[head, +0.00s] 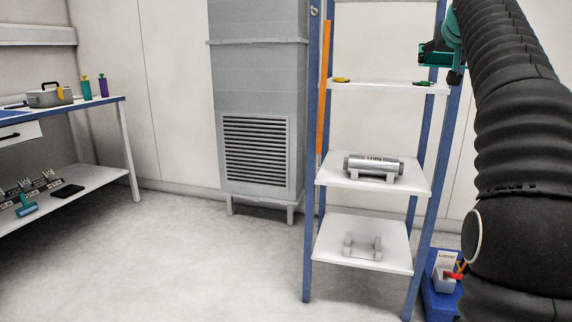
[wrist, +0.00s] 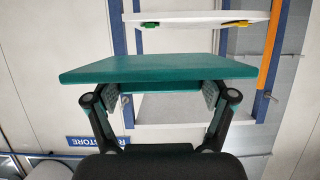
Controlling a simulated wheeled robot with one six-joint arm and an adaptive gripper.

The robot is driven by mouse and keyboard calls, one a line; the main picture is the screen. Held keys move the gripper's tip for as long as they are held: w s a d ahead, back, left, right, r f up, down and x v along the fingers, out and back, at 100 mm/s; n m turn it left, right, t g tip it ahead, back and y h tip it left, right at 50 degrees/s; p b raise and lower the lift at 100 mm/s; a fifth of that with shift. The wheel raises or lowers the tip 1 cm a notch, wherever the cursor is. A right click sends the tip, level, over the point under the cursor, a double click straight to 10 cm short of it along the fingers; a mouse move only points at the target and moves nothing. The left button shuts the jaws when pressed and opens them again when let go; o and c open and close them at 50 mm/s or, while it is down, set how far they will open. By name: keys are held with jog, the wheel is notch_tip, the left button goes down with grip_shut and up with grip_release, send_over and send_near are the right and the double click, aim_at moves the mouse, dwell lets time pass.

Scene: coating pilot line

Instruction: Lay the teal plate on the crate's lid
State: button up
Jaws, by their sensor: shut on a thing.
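The teal plate (wrist: 160,68) lies across my gripper (wrist: 160,100) in the wrist view, its wide face spanning both fingers. The fingers are shut on a narrower teal part under the plate. In the head view, a teal edge of the plate (head: 432,56) shows at the upper right, beside the shelf rack, with my gripper (head: 453,62) partly hidden by my arm. I cannot make out a crate with a lid for certain in either view.
A blue-framed rack has white shelves (head: 385,87) with small yellow and green items and a metal cylinder (head: 373,166). An orange bar (head: 325,90) stands along its left post. A blue container (head: 440,292) sits at the lower right. A workbench (head: 60,112) is at left; the middle floor is clear.

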jog(key=w+a+f, duration=0.1)
jog(key=w+f, duration=0.4)
jog(key=f, duration=0.5)
jog(key=w+a+f+y, duration=0.15)
jog(key=w+f, duration=0.35)
jog(key=f, duration=0.6)
jog(key=w+a+f+h, duration=0.1)
jog(key=w+a+f, duration=0.1)
jog(key=w+f, duration=0.6)
jog(key=s+a+f+n+y, duration=0.1)
jog(key=s+a+f, duration=0.2)
jog(key=f, duration=0.8)
jog(key=s+a+f, duration=0.4)
jog(key=f, duration=0.7)
jog(key=s+a+f+n+y, duration=0.1)
jog(key=s+a+f, duration=0.2)
jog(key=f, duration=0.7)
jog(key=s+a+f, duration=0.3)
jog(key=s+f, duration=0.2)
jog(key=s, duration=0.2)
jog(key=s+a+f+n+y, duration=0.1)
jog(key=s+a+f, duration=0.2)
jog(key=s+f, duration=0.2)
jog(key=shift+s+f+t, duration=0.35)
jog(key=shift+s+t, duration=0.05)
jog(key=shift+s, duration=0.75)
